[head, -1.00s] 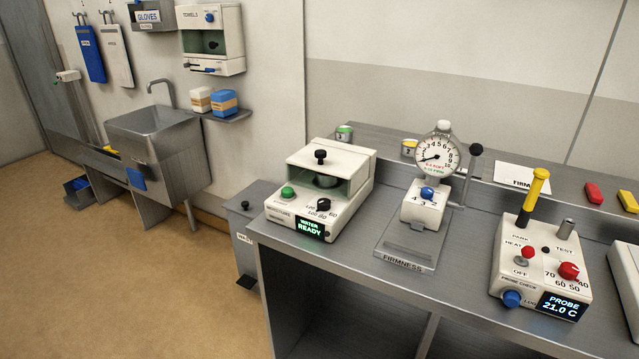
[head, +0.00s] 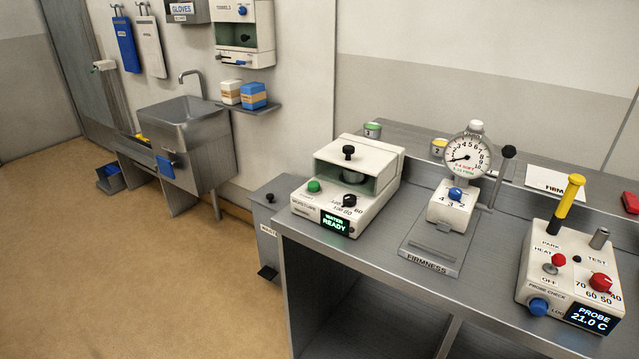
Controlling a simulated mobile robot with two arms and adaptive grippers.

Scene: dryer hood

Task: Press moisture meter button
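The moisture meter (head: 348,185) is a cream box at the left end of the grey bench. Its front panel carries a green button (head: 314,186), a black dial knob (head: 349,200) and a small screen (head: 335,222) that appears to read "WATER READY". A black knob (head: 348,152) sits on its top, above an opening with a dish inside. Neither of my grippers shows in the head view.
On the bench (head: 390,255), a firmness gauge (head: 467,158) stands right of the meter, then a probe check box (head: 570,270) with a yellow-handled probe. A bin (head: 280,205) stands at the bench's left end. A sink (head: 185,125) is at the back left.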

